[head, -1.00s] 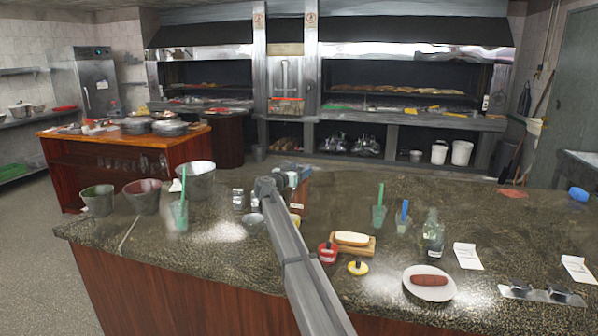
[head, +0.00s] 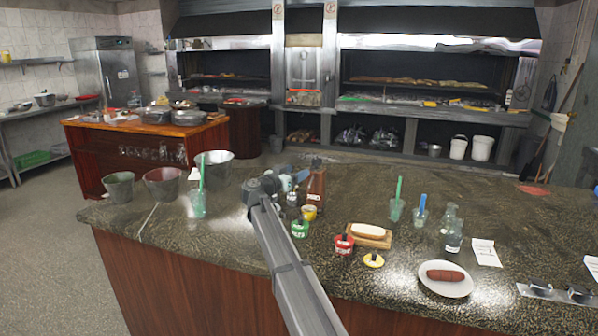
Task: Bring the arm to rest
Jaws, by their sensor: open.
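My arm reaches up from the bottom middle over the dark stone counter (head: 150,221) in the head view. My gripper (head: 288,181) is at its far end, partly hidden by the wrist. Its jaws are open, and I see nothing held in them. It shows just left of a brown bottle (head: 317,188). I cannot tell how high it is above the counter.
A green tub (head: 300,228), a red tub (head: 344,244) and a bun on a wooden board (head: 386,242) are right of my arm. A sausage lies on a white plate (head: 463,289). Metal buckets (head: 163,184) and a cup (head: 198,204) stand left.

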